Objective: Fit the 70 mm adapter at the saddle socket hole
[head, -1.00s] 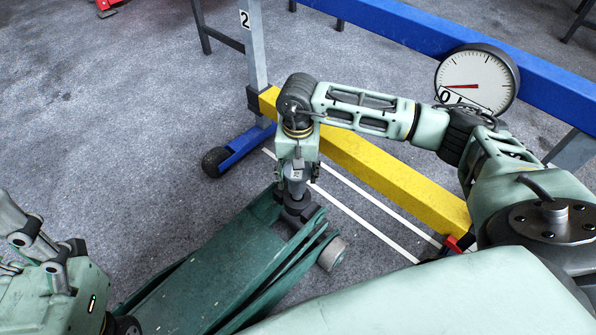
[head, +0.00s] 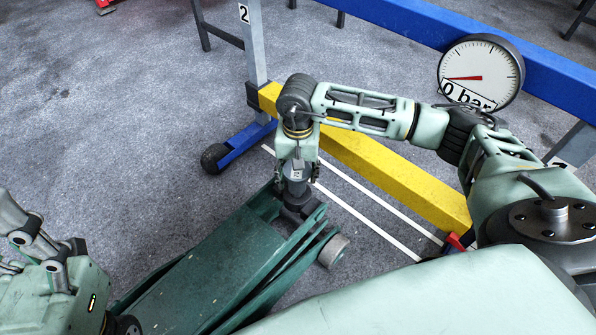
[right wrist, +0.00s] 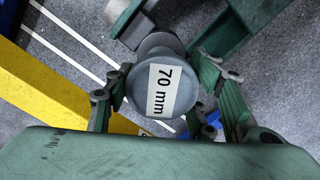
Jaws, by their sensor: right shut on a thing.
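My right gripper (head: 296,180) points down over the front end of the green trolley jack (head: 205,270). It is shut on the 70 mm adapter (right wrist: 178,98), a grey round piece whose "70 mm" label faces the right wrist camera, between the fingers. In the head view, the adapter is mostly hidden by the gripper, just above the dark saddle (head: 301,211) at the jack's front end. The saddle socket hole is hidden, so I cannot tell whether the adapter is in it. My left gripper (head: 28,235) is partly in view at the left edge, its fingertips unclear.
A yellow beam (head: 375,170) runs close behind the jack, on a stand with a blue foot (head: 240,147). A round gauge (head: 481,72) reading about 0 bar stands beyond my right arm. White lines (head: 365,215) mark the grey floor, which is open at left.

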